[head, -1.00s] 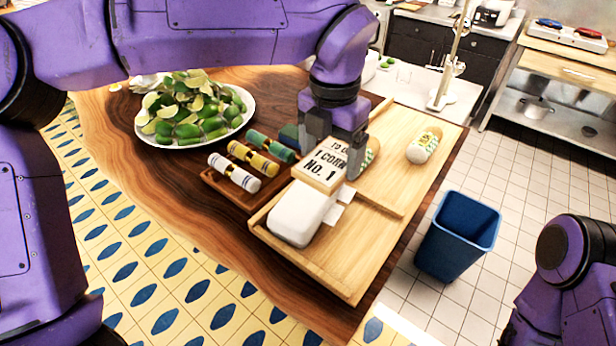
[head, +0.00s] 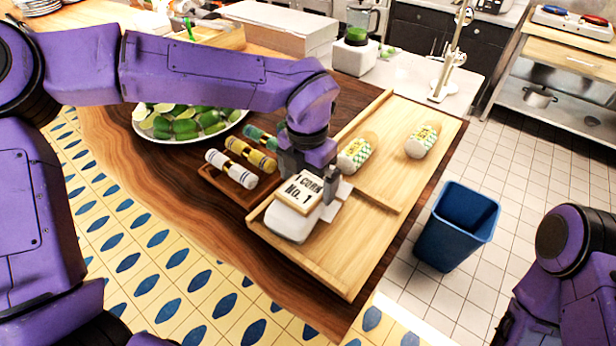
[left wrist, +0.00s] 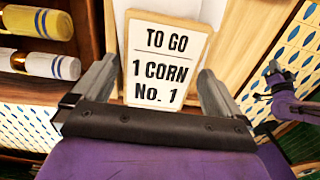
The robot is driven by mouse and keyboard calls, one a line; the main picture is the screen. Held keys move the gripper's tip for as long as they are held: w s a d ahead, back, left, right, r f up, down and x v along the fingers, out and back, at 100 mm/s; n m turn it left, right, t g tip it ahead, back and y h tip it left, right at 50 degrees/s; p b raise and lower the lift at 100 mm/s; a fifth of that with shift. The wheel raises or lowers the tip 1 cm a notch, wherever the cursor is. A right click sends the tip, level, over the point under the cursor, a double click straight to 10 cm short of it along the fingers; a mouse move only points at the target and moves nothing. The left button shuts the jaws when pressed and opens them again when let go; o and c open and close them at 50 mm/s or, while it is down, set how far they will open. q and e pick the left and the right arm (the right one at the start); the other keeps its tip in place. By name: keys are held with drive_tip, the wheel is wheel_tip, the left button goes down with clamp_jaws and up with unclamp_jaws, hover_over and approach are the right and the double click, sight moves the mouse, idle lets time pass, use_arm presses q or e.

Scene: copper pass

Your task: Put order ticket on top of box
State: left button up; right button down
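The order ticket (head: 299,191), a tan plaque lettered "TO GO 1 CORN No. 1", lies face up on the white box (head: 288,224). The box sits at the near left of the wooden tray (head: 352,277). My left gripper (head: 308,184) is right over the ticket, with a finger at each side. In the left wrist view the ticket (left wrist: 165,68) shows whole between the spread fingers (left wrist: 160,68), with a narrow gap at the left finger. Part of my right arm shows at the head view's lower right. A small dark end (left wrist: 270,78), seemingly my right gripper, shows in the wrist view.
Two wrapped corn cobs (head: 356,152) (head: 422,141) lie in the tray's far part. Several bottles (head: 232,169) lie in a brown tray on the left. A plate of limes (head: 190,124) stands behind them. A blue bin (head: 458,226) stands on the floor at right.

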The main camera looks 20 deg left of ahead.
sight(307, 186)
use_arm(q)
drive_tip(key=shift+s+r, duration=0.1)
drive_tip(key=shift+r, duration=0.15)
wheel_tip(307, 186, up, 12)
drive_tip(key=b, duration=0.1)
drive_tip(key=shift+f, duration=0.1)
